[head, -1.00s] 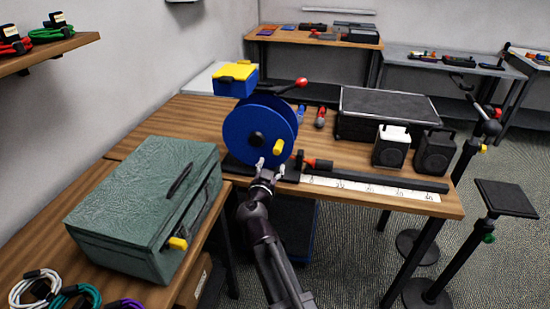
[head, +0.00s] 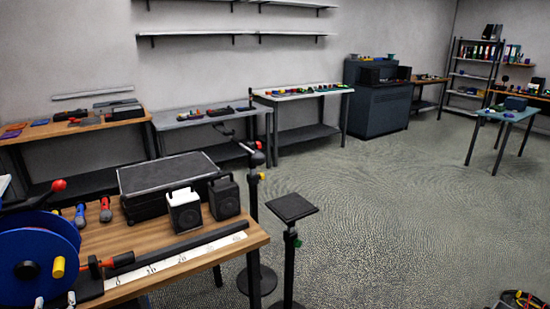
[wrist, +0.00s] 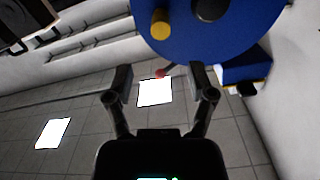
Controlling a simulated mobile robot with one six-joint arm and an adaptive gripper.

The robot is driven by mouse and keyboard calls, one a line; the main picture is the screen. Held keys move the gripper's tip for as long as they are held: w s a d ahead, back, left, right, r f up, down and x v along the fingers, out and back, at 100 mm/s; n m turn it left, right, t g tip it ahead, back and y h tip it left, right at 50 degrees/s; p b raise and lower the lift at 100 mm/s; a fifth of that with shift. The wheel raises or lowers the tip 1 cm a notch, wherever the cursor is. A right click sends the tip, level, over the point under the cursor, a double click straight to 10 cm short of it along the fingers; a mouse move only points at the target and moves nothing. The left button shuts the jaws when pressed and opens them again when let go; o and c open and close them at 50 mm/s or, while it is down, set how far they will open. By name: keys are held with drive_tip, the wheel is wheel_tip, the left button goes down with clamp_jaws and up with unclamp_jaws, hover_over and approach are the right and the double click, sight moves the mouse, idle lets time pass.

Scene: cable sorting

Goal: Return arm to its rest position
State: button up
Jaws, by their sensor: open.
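My gripper (wrist: 160,80) is open and empty in the wrist view, its two fingers spread apart. The blue cable reel (wrist: 215,25) with its yellow knob (wrist: 160,27) fills the top of that view, just beyond the fingertips. In the head view the blue reel (head: 38,252) is at the lower left, partly cut off, with its yellow knob (head: 58,267). Only small pale tips of my gripper (head: 54,304) show at the bottom edge of the head view, below the reel. The rest of my arm is out of the head view.
The wooden bench (head: 130,240) holds a black case (head: 165,178), two speakers (head: 185,211) and a ruler strip (head: 185,258). Thin black stands (head: 292,208) rise from the carpet right of it. Open floor (head: 390,210) lies farther right.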

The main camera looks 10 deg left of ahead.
drive_tip(key=w+d+f+m+h, duration=0.2)
drive_tip(key=w+d+h, duration=0.1)
drive_tip(key=w+d, duration=0.45)
drive_tip(key=w+d+f+m+t+h, duration=0.15)
drive_tip(key=w+d+h, duration=0.25)
drive_tip(key=w+d, duration=0.4)
drive_tip(key=w+d+f+m+h, duration=0.1)
drive_tip(key=w+d+f+h, duration=0.15)
drive_tip(key=w+d, duration=0.5)
drive_tip(key=w+d+f+m+g+h, duration=0.1)
drive_tip(key=w+d+f+g+h, duration=0.15)
drive_tip(key=d, duration=0.45)
drive_tip(key=w+d+f+g+h, duration=0.1)
drive_tip(key=w+d, duration=0.3)
drive_tip(key=d, duration=0.3)
drive_tip(key=w+d+f+m+g+h, duration=0.1)
drive_tip(key=w+d+f+h, duration=0.15)
drive_tip(key=d, duration=0.35)
drive_tip(key=s+d+f+g+y, duration=0.1)
drive_tip(key=s+d+f+g, duration=0.15)
drive_tip(key=d, duration=0.75)
drive_tip(key=s+d+f+g+y, duration=0.15)
drive_tip(key=d+g, duration=0.25)
drive_tip(key=d, duration=0.7)
drive_tip(key=s+d+f+g, duration=0.3)
drive_tip(key=d, duration=0.7)
wheel_tip(320, 180, up, 15)
drive_tip(key=p, duration=1.5)
drive_tip(key=shift+s+r, duration=0.2)
drive_tip(key=shift+s, duration=0.05)
